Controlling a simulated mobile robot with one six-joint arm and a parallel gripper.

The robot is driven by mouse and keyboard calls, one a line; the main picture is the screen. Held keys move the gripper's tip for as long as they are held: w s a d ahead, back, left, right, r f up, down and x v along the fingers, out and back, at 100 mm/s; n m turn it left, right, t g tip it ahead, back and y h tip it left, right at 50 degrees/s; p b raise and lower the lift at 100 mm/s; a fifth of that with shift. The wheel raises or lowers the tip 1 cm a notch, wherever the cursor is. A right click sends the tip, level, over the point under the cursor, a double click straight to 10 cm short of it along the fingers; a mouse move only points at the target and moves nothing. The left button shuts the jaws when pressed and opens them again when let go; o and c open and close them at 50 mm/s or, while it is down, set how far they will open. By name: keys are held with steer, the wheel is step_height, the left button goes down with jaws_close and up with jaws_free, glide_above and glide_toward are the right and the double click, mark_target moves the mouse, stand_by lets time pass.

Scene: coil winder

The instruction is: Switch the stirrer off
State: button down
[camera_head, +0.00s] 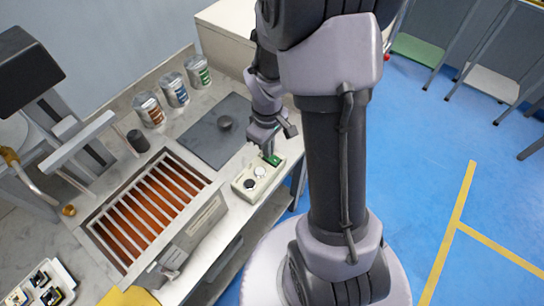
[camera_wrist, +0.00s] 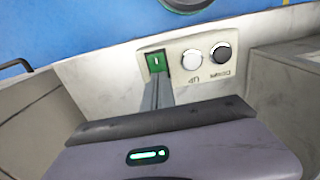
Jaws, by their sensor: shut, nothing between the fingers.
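A cream control box (camera_head: 247,192) sits at the front edge of the bench. It carries a green switch (camera_head: 273,160), a white round knob (camera_head: 260,171) and a black round knob (camera_head: 249,184). In the wrist view the green switch (camera_wrist: 156,62) shows a small white mark, with the white knob (camera_wrist: 192,59) and black knob (camera_wrist: 221,52) to its right. My gripper (camera_wrist: 156,82) is shut and empty, its fingertips at the lower edge of the green switch. I cannot tell whether they touch it. In the head view my gripper (camera_head: 268,150) is right above the switch end of the box.
A tank with a slatted grille (camera_head: 150,212) fills the bench to the left. A dark mat (camera_head: 205,133) with a round grey object lies behind the box. Several labelled cans (camera_head: 173,90) stand by the wall. Blue floor (camera_head: 430,150) is open at right.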

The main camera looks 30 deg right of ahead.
steer(key=shift+f+b, duration=0.35)
steer(key=shift+f, duration=0.1)
steer(key=shift+r, duration=0.1)
step_height(320, 180, up, 7)
steer(key=p, duration=0.6)
